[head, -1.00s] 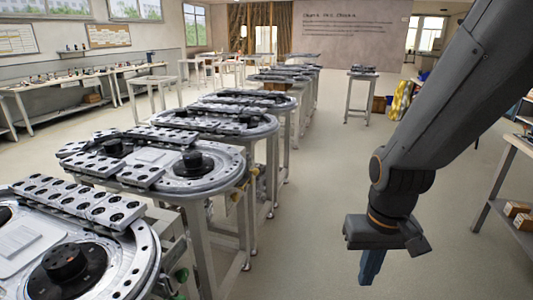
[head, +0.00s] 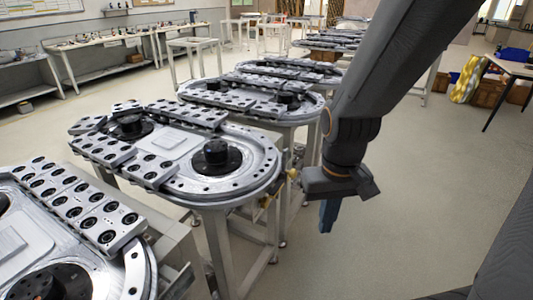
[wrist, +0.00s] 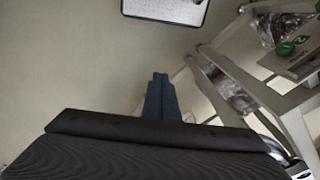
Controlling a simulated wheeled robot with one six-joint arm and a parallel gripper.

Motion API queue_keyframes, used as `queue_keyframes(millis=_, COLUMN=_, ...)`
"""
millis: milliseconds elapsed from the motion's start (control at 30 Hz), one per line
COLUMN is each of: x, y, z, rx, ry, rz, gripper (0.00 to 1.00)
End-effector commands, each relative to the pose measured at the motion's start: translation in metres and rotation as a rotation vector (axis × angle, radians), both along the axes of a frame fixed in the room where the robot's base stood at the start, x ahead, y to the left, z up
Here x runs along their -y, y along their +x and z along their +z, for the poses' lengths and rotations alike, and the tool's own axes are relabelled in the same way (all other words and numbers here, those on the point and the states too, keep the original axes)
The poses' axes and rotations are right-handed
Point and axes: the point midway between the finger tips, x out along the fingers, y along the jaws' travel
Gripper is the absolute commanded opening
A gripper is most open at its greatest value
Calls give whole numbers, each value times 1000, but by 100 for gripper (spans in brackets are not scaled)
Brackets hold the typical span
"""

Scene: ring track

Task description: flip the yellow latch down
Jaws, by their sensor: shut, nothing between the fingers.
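Small yellow parts show at the right edge of the second ring-track table in the head view, one (head: 293,174) near the rim and one (head: 265,202) lower by a leg. They are too small to tell which is the latch or how it is set. My gripper (head: 327,215) points down to the right of these parts, apart from them in the picture, with its blue fingers together and empty. In the wrist view the fingers (wrist: 160,97) show closed over bare floor, and no yellow latch is seen there.
The second ring-track table (head: 255,185) has metal blocks and black hubs on top. A nearer track table (head: 140,265) fills the lower left. Open floor (head: 400,225) lies to the right.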

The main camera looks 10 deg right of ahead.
Motion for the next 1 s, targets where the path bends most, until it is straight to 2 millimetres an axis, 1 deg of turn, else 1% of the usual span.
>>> queue_keyframes(millis=367, x=0, y=0, z=0, rx=0, ry=0, rz=0, gripper=0)
queue_keyframes(millis=433, x=0, y=3, z=2, rx=2, ry=-1, rz=11, gripper=0)
queue_keyframes(millis=467, x=-1, y=7, z=4, rx=5, ry=-5, rz=28, gripper=0)
queue_keyframes(millis=567, x=-6, y=38, z=18, rx=23, ry=-29, rz=155, gripper=0)
queue_keyframes(millis=600, x=-10, y=56, z=28, rx=33, ry=-45, rz=232, gripper=0)
queue_keyframes(millis=667, x=-14, y=86, z=44, rx=49, ry=-77, rz=366, gripper=0)
queue_keyframes(millis=700, x=-17, y=107, z=55, rx=58, ry=-101, rz=456, gripper=0)
queue_keyframes(millis=767, x=-22, y=135, z=72, rx=68, ry=-139, rz=583, gripper=0)
queue_keyframes(millis=800, x=-26, y=153, z=82, rx=74, ry=-163, rz=661, gripper=0)
queue_keyframes(millis=900, x=-33, y=185, z=104, rx=81, ry=-217, rz=813, gripper=0)
queue_keyframes(millis=1000, x=-37, y=204, z=116, rx=84, ry=-251, rz=901, gripper=0)
